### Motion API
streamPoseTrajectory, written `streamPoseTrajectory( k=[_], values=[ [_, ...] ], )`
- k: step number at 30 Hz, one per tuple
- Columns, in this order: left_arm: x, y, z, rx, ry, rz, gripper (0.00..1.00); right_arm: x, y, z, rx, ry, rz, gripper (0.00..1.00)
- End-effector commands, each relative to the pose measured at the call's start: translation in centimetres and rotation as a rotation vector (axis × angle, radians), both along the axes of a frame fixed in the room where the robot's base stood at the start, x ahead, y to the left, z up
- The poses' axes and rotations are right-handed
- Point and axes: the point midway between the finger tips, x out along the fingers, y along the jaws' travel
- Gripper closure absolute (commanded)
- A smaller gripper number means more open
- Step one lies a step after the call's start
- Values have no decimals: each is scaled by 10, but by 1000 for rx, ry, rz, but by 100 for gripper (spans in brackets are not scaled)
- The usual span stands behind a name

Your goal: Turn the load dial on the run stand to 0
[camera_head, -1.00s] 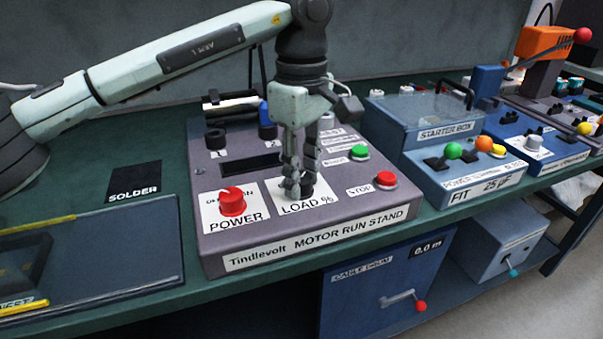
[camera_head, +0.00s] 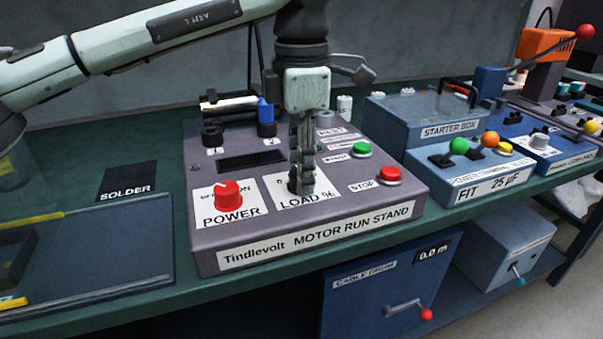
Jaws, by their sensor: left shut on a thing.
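The grey motor run stand (camera_head: 330,221) sits on the green bench. Its load dial is on the "LOAD %" plate (camera_head: 323,195), right of the red power knob (camera_head: 228,195). My left gripper (camera_head: 302,188) points straight down onto that plate and is shut on the load dial. Its fingers show nearly edge-on and hide the dial and most of the scale, so I cannot read the setting. The dark display (camera_head: 252,162) behind shows no readable figure. My right gripper is not in view.
Green (camera_head: 362,149) and red (camera_head: 390,174) buttons stand close on the right. The starter box (camera_head: 424,118) and a blue lever unit (camera_head: 470,170) stand to the right. Bench by the solder mat (camera_head: 127,180) is clear.

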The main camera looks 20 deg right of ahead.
Motion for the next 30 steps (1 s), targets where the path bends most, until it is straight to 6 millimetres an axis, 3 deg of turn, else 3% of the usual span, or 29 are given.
streamPoseTrajectory(
  k=[15,30],
  values=[
    [1,1,-1,2,-1,472,99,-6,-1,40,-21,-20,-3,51],
    [0,1,0,2,0,713,99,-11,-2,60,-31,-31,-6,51]
  ],
)
